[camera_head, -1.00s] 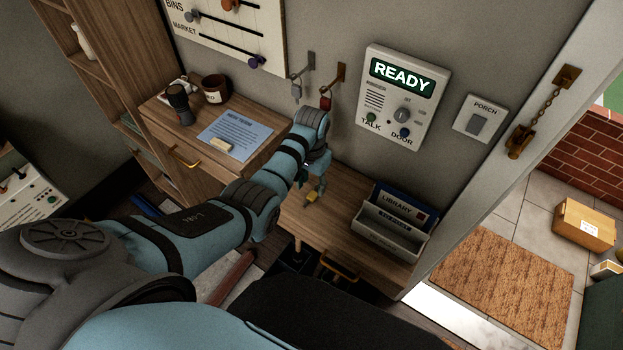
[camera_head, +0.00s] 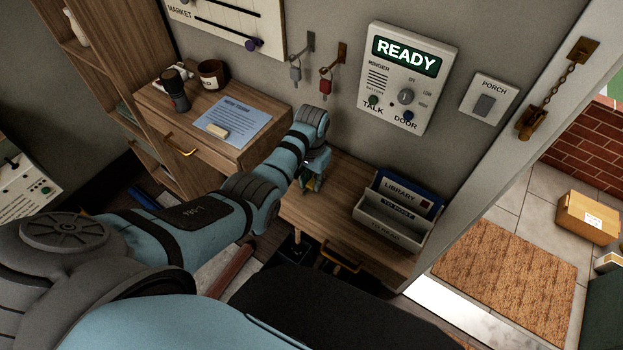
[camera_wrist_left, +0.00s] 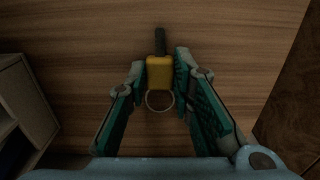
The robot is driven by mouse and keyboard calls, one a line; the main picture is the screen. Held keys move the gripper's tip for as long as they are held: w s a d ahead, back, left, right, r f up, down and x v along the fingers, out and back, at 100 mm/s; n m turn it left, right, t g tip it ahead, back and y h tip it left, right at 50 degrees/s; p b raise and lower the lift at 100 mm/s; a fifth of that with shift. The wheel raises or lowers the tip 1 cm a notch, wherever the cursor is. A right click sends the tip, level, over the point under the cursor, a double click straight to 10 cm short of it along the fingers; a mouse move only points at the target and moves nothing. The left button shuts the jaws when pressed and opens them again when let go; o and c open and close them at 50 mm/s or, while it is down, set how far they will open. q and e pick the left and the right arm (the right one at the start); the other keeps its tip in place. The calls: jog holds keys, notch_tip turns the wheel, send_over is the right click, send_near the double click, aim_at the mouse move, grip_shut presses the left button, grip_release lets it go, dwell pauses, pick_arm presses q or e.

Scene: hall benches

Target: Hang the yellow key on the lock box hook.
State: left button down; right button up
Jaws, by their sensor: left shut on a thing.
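The yellow key (camera_wrist_left: 159,72) is between the fingertips of my left gripper (camera_wrist_left: 160,80) in the left wrist view. Its dark shaft points away from the gripper and its ring lies on the palm side. In the head view my left gripper (camera_head: 316,178) is low over the wooden desk top, and only a little yellow shows at its fingers. Two wall hooks are above: a grey hook (camera_head: 309,42) with a grey tag and a brass hook (camera_head: 340,54) with a red tag. I cannot tell any lock box in these views. My right gripper is not in view.
A letter rack (camera_head: 392,222) stands on the desk right of the gripper. A blue sheet (camera_head: 240,118), a dark mug (camera_head: 212,74) and a dark brush-like object (camera_head: 174,92) are to the left. A READY intercom panel (camera_head: 404,80) is on the wall. A doorway opens at right.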

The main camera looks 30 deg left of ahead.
pick_arm(q)
notch_tip(320, 180, up, 6)
jog(key=p, duration=0.6)
jog(key=shift+f, duration=0.1)
jog(key=shift+r, duration=1.1)
